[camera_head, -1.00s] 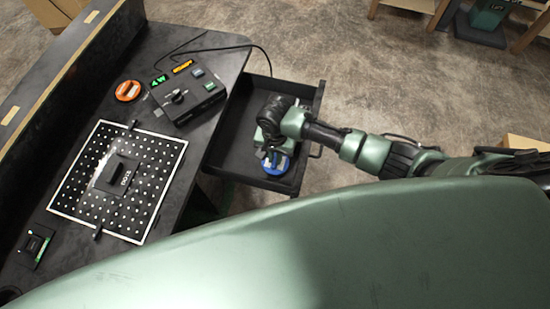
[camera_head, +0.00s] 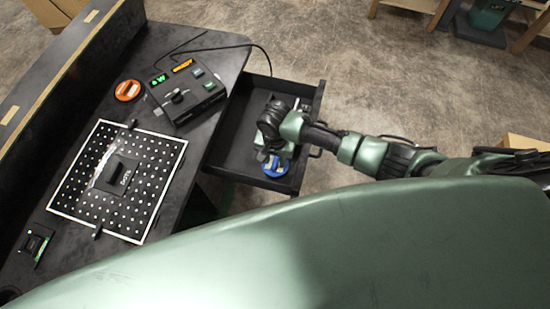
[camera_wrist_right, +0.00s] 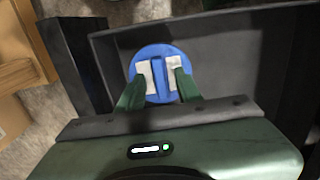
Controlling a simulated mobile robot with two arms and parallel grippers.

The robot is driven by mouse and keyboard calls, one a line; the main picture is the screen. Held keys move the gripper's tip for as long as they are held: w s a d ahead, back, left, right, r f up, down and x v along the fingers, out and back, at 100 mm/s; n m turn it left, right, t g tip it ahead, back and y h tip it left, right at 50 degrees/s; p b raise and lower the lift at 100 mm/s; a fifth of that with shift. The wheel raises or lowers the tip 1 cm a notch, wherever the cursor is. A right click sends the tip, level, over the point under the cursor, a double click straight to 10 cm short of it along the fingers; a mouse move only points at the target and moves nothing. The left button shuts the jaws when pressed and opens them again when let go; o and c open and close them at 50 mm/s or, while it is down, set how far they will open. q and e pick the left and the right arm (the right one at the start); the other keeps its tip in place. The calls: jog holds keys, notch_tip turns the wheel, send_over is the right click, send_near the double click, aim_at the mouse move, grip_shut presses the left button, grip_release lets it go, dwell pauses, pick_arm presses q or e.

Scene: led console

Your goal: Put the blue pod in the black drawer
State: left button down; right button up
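The blue pod (camera_head: 275,167) is a round disc with a raised ridge across its top. It is within the outline of the open black drawer (camera_head: 235,150), near the drawer's front end. My right gripper (camera_head: 272,156) is over the pod. In the right wrist view the pale finger pads of the gripper (camera_wrist_right: 161,74) lie on either side of the ridge of the pod (camera_wrist_right: 160,96), close against it. I cannot tell whether the pod touches the drawer floor (camera_wrist_right: 225,60). My left gripper is not in view.
The black table (camera_head: 190,190) holds a console box (camera_head: 187,97) with lit labels, an orange pod (camera_head: 128,90), a perforated white-edged panel (camera_head: 75,195) and a small device (camera_head: 35,246). The drawer's far part is empty. A cardboard box (camera_head: 520,143) stands at right.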

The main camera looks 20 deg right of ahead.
aim_at(275, 163)
notch_tip(275, 163, up, 12)
jog(key=shift+r, duration=0.15)
dwell(1.3)
